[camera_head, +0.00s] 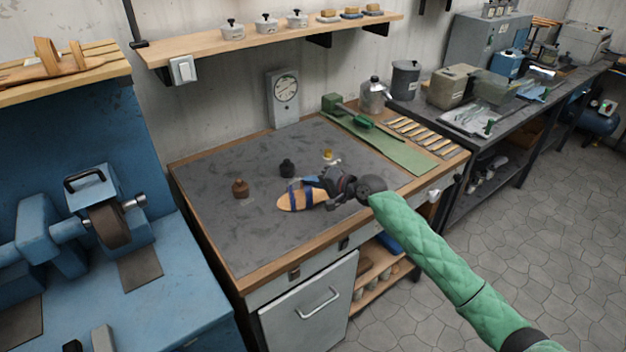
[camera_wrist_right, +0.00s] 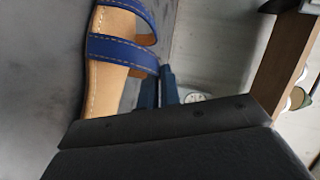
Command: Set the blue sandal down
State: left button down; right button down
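The blue sandal (camera_head: 301,198), with a tan sole and two blue straps, is on or just above the grey worktop (camera_head: 230,225); I cannot tell whether it touches. It also shows in the right wrist view (camera_wrist_right: 110,75), with its straps upward. My right gripper (camera_head: 322,186) reaches in from the right at the sandal. In the wrist view its fingers (camera_wrist_right: 159,84) are close together at the side of the lower strap and appear shut on it. The gripper body hides the near end of the sandal. My left gripper is not in view.
A brown bottle (camera_head: 240,188), a dark bottle (camera_head: 287,168) and a small yellow-topped jar (camera_head: 328,155) stand behind the sandal. A green mat (camera_head: 395,150) with tools lies at the back right. The worktop's front left is clear. A blue grinding machine (camera_head: 110,225) stands at left.

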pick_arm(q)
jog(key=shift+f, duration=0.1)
pick_arm(e)
jog(key=c, duration=2.1)
grip_release()
jog(key=shift+f, duration=0.2)
jog(key=o, duration=0.5)
jog(key=shift+r, duration=0.1)
